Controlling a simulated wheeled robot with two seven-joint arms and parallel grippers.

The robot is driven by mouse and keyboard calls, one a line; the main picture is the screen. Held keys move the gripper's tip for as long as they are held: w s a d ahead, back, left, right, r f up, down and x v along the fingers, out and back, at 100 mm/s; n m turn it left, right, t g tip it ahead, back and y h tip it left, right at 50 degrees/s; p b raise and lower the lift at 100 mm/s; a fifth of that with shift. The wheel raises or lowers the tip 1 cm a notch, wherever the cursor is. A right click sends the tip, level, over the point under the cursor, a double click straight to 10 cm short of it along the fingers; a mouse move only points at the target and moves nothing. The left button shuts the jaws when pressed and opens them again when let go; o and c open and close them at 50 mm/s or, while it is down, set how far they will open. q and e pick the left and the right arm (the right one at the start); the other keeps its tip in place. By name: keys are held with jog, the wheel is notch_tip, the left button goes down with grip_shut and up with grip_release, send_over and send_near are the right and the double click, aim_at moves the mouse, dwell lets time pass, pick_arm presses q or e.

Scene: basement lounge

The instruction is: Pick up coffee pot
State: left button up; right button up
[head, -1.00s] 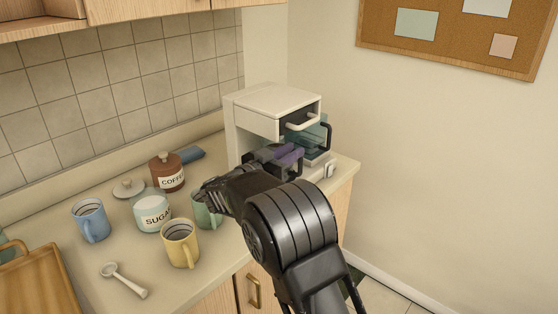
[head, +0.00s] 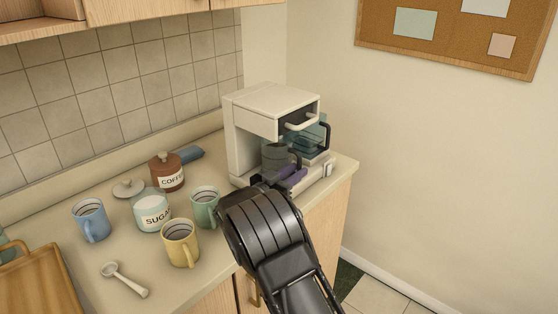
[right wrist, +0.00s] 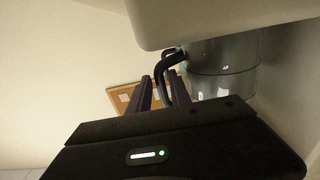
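The coffee pot (head: 275,156) is a grey glass pot with a black handle. It stands in the white coffee maker (head: 275,98), under its overhanging top. In the right wrist view the pot (right wrist: 222,72) shows at upper right, its black handle (right wrist: 168,72) toward the fingers. My right gripper (head: 286,177) has purple fingers and is just in front of and below the pot's handle in the head view. In the right wrist view the fingers (right wrist: 160,92) are apart, close to the handle; whether they touch it is unclear. My left gripper is out of view.
A teal glass vessel with a black handle (head: 317,138) is at the machine's right. Left of my arm stand a green mug (head: 204,206), yellow mug (head: 181,243), sugar jar (head: 152,212), coffee jar (head: 167,173) and blue mug (head: 91,220). The counter's edge is beneath my arm.

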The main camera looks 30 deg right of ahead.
jog(key=p+x, duration=0.1)
jog(key=x, duration=0.4)
jog(key=shift+c, duration=0.3)
grip_shut()
dwell(1.4)
jog(key=shift+r, duration=0.1)
